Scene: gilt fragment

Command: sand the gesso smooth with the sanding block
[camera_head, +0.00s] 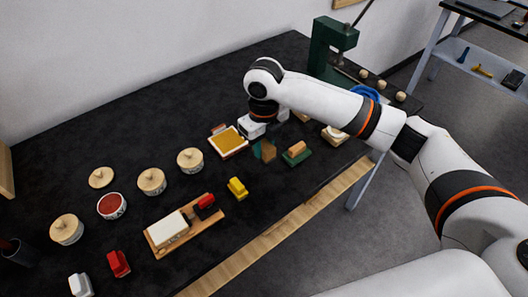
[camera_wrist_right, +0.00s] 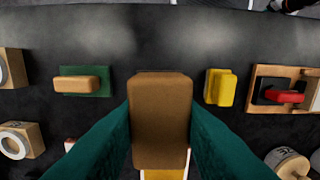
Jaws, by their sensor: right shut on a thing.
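My right gripper (camera_head: 265,150) is shut on a brown block, likely the sanding block (camera_head: 269,152), over the table. In the right wrist view the block (camera_wrist_right: 160,105) sits between the two teal fingers. A wooden board (camera_head: 187,240) at the lower middle bears a white block (camera_head: 167,228), perhaps the gesso piece, and a red piece (camera_head: 205,203). The board (camera_wrist_right: 263,76) also shows at the right of the wrist view, apart from the held block. My left gripper is not in view.
A framed yellow panel (camera_head: 229,141) lies left of my right gripper. A green mat with a tan block (camera_head: 296,148) is to its right. A yellow block (camera_head: 237,188) stands between gripper and board. Several round containers, one an open red pot (camera_head: 112,205), are at left.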

